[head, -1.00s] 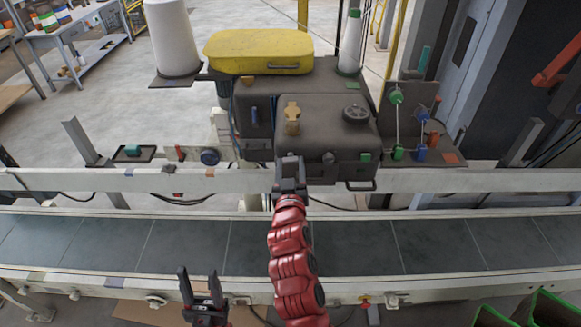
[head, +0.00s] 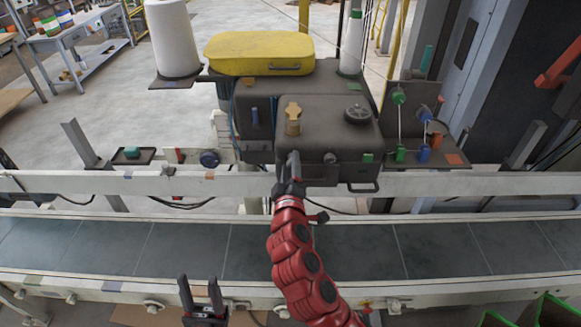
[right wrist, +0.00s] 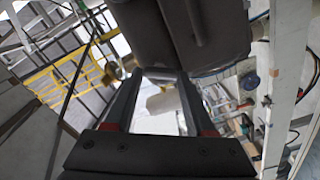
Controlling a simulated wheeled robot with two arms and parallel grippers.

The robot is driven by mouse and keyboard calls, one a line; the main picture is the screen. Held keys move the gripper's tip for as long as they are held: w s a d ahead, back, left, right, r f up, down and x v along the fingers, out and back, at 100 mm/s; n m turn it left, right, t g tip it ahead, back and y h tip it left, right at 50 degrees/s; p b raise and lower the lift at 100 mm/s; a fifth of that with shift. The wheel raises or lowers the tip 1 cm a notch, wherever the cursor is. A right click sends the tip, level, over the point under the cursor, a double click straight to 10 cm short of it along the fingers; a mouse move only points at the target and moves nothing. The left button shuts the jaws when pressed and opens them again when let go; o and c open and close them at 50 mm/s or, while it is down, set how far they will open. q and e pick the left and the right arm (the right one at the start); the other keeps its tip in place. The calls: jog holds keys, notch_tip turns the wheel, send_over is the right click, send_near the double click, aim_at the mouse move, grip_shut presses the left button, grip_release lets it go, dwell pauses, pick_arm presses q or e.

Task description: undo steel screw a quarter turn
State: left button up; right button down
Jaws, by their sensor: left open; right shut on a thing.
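My right gripper (head: 293,163) reaches up to the front face of the dark machine housing (head: 345,133), at its lower left. It is shut on a small part there, taken to be the steel screw, which the jaws hide. In the right wrist view my right gripper (right wrist: 160,78) has its two fingers pointing at the dark housing (right wrist: 208,35), and the held part cannot be made out. My left gripper (head: 201,290) is open and empty, low in the head view, in front of the conveyor.
A brass fitting (head: 293,118) and black handwheel (head: 357,114) stand on top. A pale rail (head: 450,182) and the conveyor (head: 180,245) run across in front.

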jog(key=n, duration=0.5)
jog(key=shift+n, duration=0.3)
dwell(0.5)
jog(key=shift+c, duration=1.2)
grip_release()
jog(key=shift+s+f, duration=0.1)
jog(key=s+p, duration=0.3)
jog(key=s, duration=1.4)
jog(key=shift+s, duration=0.15)
